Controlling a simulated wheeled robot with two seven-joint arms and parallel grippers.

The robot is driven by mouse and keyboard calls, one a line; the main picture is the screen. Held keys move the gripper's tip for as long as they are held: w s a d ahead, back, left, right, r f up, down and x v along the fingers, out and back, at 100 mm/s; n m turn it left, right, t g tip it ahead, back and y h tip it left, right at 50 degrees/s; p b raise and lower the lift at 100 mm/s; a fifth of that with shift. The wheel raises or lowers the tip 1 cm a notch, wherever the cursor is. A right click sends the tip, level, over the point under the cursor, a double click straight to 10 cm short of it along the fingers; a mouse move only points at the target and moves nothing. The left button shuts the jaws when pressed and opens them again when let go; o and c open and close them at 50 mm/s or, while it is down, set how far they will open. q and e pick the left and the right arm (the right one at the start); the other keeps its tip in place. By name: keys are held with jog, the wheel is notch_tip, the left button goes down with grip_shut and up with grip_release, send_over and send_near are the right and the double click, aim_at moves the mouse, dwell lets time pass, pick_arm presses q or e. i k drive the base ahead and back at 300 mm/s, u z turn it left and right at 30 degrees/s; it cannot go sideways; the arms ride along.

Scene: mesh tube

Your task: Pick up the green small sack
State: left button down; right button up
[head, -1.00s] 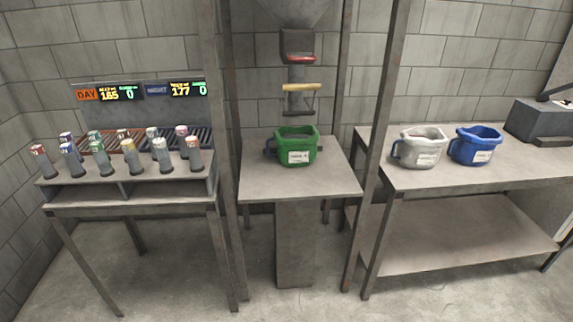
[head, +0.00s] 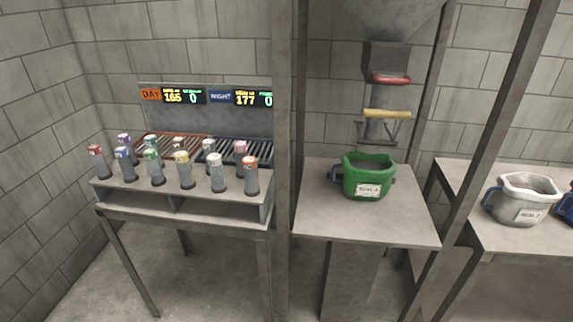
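The green small sack (head: 366,176) stands upright on the middle table (head: 320,222), below the hopper's outlet. It has an open top, a white label on its front and a blue handle on its left side. Nothing covers it. Neither of my grippers shows in the head view.
A hopper (head: 385,18) with red and yellow handles hangs above the sack. Metal posts (head: 283,150) flank the middle table. A rack of several capped tubes (head: 183,206) stands at left. A grey sack (head: 518,203) and a partly cut-off blue sack (head: 567,207) stand on the right table.

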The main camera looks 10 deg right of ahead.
aim_at(366, 177)
jog(key=u, duration=0.35)
jog(key=i, duration=1)
jog(key=z, duration=0.7)
jog(key=i, duration=0.6)
jog(key=z, duration=0.55)
